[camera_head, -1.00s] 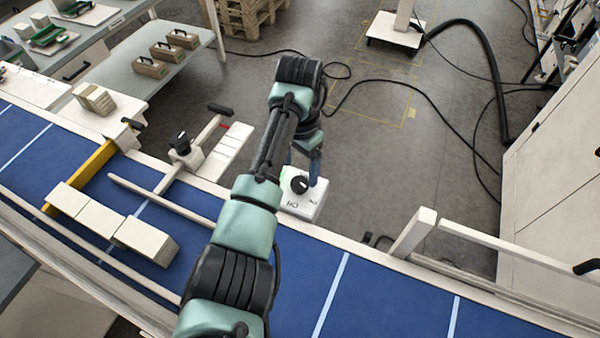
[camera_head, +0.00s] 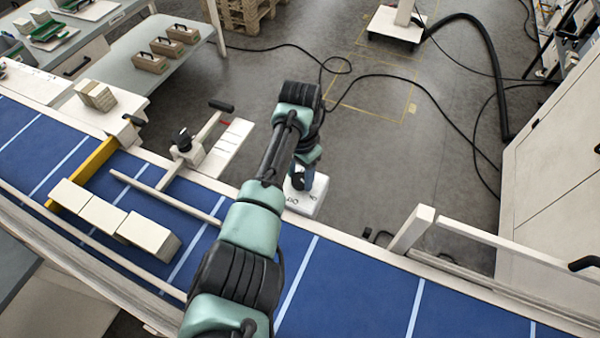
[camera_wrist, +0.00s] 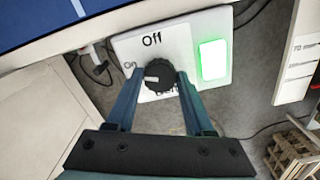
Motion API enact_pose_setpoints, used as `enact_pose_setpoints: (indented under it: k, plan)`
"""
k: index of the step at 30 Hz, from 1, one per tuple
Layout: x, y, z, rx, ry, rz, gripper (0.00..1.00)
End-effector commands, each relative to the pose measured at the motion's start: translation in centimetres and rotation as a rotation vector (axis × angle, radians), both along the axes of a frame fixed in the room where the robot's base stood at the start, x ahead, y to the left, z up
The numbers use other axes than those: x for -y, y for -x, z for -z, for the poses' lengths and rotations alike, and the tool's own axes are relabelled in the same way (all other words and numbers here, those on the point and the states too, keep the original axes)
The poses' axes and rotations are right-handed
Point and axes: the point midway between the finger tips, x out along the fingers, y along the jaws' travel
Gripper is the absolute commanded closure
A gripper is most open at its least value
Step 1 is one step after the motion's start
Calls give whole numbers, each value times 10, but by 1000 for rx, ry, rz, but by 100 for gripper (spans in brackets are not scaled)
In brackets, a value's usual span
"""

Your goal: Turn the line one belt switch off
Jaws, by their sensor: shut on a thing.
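The line one belt switch is a white box (camera_head: 304,203) with a black rotary knob, just beyond the belt's far rail in the head view. In the wrist view, the white box (camera_wrist: 182,42) reads "Off" at the top and "On" at the left; a lower label is partly hidden. A green light (camera_wrist: 213,60) glows at the right. The knob (camera_wrist: 159,76) has a white mark pointing left, toward "On". My gripper (camera_wrist: 158,82) is shut on the knob, one blue finger on each side. In the head view my arm partly covers the knob.
The blue belt (camera_head: 350,280) runs across the front, with cartons (camera_head: 100,215) by a yellow bar (camera_head: 85,175). A post and rail (camera_head: 412,230) stand at right. A white cabinet (camera_head: 560,150) is far right. Cables lie on the open floor beyond.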

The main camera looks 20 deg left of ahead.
Motion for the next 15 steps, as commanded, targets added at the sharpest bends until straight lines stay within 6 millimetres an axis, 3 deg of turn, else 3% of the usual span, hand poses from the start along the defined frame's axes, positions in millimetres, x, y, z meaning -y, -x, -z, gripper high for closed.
enact_pose_setpoints:
  k: [1,4,5,15]
  plan:
    - [0,0,0,0,0,0,81]
    - [0,0,0,0,0,0,99]
    - [0,0,0,0,0,0,100]
    - [0,0,0,0,0,55,100]
